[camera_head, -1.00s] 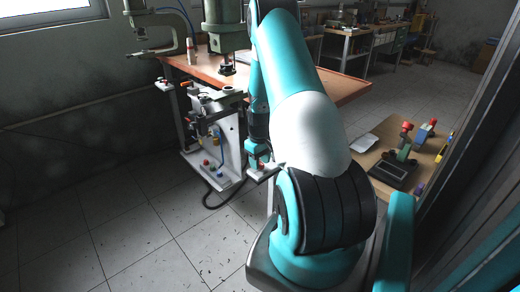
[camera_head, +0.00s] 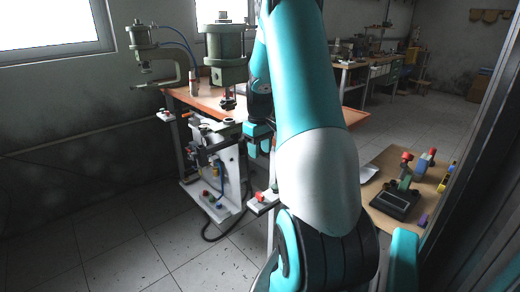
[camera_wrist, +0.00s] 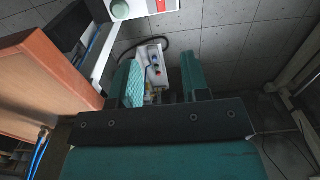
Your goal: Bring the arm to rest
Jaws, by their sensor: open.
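My arm (camera_head: 310,90) is teal and white and reaches up and forward in the head view, bent down at its far end. My gripper (camera_head: 259,147) hangs beside the front edge of the wooden workbench, near the white machine stand. In the wrist view its two teal fingers (camera_wrist: 160,78) are spread apart with nothing held between them. A light box with coloured buttons (camera_wrist: 152,62) shows beyond the gap, lower down. My arm hides part of the bench in the head view.
The wooden workbench (camera_head: 208,98) carries a green press (camera_head: 226,66); its edge (camera_wrist: 50,80) is close on the left in the wrist view. The white stand (camera_head: 228,180) is near. A small table (camera_head: 378,187) with a black-based device (camera_head: 396,200) is at right. Floor at left is clear.

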